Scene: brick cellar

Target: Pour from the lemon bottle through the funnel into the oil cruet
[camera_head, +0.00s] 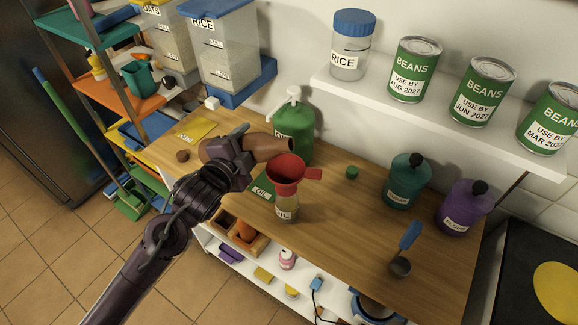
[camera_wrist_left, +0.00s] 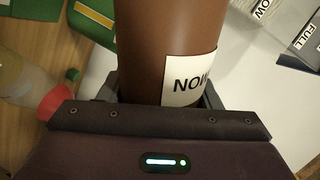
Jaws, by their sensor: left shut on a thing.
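My left gripper (camera_head: 238,150) is shut on the brown bottle (camera_head: 270,147), which lies nearly level in the air. In the left wrist view the bottle (camera_wrist_left: 165,45) has a white label, partly hidden by the gripper (camera_wrist_left: 160,100), with letters that fit an upside-down LEMON. The bottle's right end is just above and behind the red funnel (camera_head: 286,168). The funnel sits in the neck of the clear oil cruet (camera_head: 287,208), upright on the wooden counter. I cannot see liquid flowing. The funnel's edge (camera_wrist_left: 57,103) also shows in the left wrist view. My right gripper is out of view.
A green pump bottle (camera_head: 294,125) stands behind the lemon bottle. A shelf (camera_head: 440,118) overhangs the back.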

